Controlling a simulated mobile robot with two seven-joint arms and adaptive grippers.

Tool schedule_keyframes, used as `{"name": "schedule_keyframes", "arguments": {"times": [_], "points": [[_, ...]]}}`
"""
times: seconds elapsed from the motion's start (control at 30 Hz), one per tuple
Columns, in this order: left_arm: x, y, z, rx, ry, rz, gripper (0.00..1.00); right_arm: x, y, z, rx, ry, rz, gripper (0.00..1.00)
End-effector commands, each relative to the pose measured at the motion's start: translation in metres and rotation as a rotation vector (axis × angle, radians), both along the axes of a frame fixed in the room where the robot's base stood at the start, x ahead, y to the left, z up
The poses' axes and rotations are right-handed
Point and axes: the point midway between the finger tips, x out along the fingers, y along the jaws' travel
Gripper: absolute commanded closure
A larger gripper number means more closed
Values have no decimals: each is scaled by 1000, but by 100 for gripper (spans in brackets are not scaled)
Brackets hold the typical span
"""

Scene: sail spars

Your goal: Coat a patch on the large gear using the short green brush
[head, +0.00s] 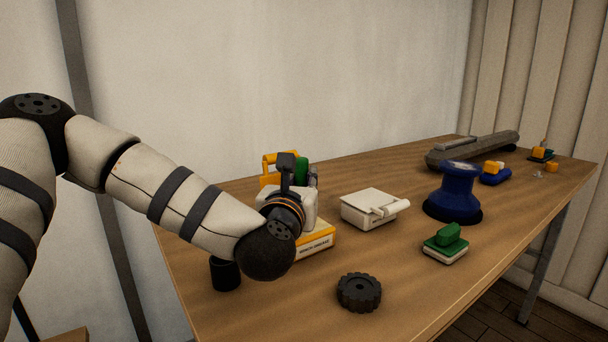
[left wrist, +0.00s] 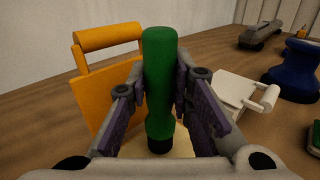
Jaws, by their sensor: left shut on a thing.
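My left gripper (head: 303,184) is shut around an upright green handle (left wrist: 158,75), which I take for the short green brush. The handle also shows behind the gripper in the head view (head: 301,168). Its lower end is dark and a pale surface shows beneath; the bristles are hidden, and I cannot tell whether it touches that surface. A dark toothed gear (head: 359,292) lies flat near the table's front edge, right of and nearer than the gripper. My right gripper is not in view.
A yellow-and-white labelled box (head: 317,243) is under my left wrist, with an orange handled plate (left wrist: 103,88) behind. A black cup (head: 225,273) stands left. A white lidded box (head: 370,209), blue spool (head: 456,193) and green-handled block (head: 445,243) stand right. Table is clear around the gear.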

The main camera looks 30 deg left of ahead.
Motion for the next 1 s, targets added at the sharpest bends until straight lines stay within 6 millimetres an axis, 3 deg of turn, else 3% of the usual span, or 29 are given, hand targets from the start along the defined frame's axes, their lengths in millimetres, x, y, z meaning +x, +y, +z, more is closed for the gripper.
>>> {"name": "schedule_keyframes", "arguments": {"times": [1.0], "points": [[0,0,-3,1,-2,-1,100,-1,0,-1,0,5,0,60]]}}
